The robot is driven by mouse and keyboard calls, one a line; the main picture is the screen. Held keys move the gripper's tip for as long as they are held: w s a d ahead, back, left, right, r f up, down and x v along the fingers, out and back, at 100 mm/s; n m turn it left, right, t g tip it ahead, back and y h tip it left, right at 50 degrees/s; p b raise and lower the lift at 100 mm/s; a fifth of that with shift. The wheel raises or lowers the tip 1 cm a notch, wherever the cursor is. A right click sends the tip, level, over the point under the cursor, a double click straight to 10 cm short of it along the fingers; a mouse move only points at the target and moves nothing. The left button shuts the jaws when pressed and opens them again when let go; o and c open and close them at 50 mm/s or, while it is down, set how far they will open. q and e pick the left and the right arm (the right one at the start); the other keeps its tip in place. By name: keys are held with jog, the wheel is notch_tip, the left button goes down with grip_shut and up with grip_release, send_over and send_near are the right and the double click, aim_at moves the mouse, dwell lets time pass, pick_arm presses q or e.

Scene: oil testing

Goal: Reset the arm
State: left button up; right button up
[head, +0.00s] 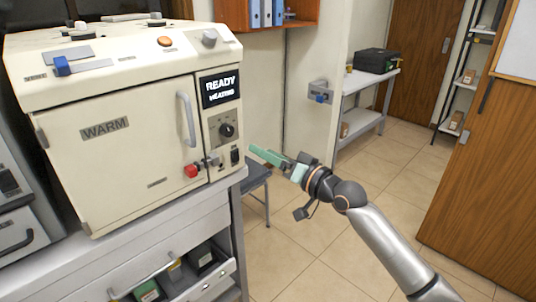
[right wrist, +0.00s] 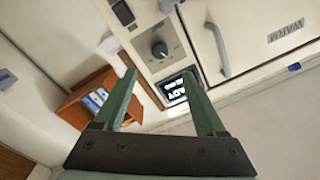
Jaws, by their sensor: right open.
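My right gripper (head: 268,156) is in the middle of the head view, in the air just right of the cream oven (head: 125,135). Its green fingers point left toward the oven's front. In the right wrist view, the two green fingers (right wrist: 160,76) stand apart with nothing between them. My right arm (head: 385,245) reaches in from the lower right. My left gripper is in neither view. The oven's door is closed, and its display (head: 220,87) reads "READY HEATING". The display also shows between the fingers in the right wrist view (right wrist: 174,88).
The oven stands on a grey cabinet (head: 110,268) with an open drawer (head: 208,280) below. A stool (head: 256,178) is behind the gripper. A white shelf table (head: 365,85) holds a black case (head: 376,60). A wooden door (head: 490,170) stands at right. The tiled floor between is clear.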

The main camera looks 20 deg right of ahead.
dwell(0.3)
jog(key=s+a+f+g+h+p, duration=0.1)
jog(key=s+f, duration=0.2)
jog(key=f, duration=0.3)
jog(key=s+a+f+n+g+p, duration=0.1)
jog(key=s+a+f, duration=0.15)
jog(key=f, duration=0.35)
jog(key=s+a+f+g+h+p, duration=0.1)
jog(key=s+f, duration=0.2)
jog(key=f, duration=0.3)
jog(key=s+a+f+n+g+h+p, duration=0.1)
jog(key=s+a+f+g, duration=0.1)
jog(key=s+f, duration=0.5)
jog(key=s+a+f+n+g+h+p, duration=0.1)
jog(key=s+f, duration=0.6)
jog(key=s, duration=0.8)
jog(key=shift+s+a+f+n+g+p, duration=0.2)
jog(key=shift+a+f+n+g+p, duration=0.25)
jog(key=shift+n+g, duration=0.35)
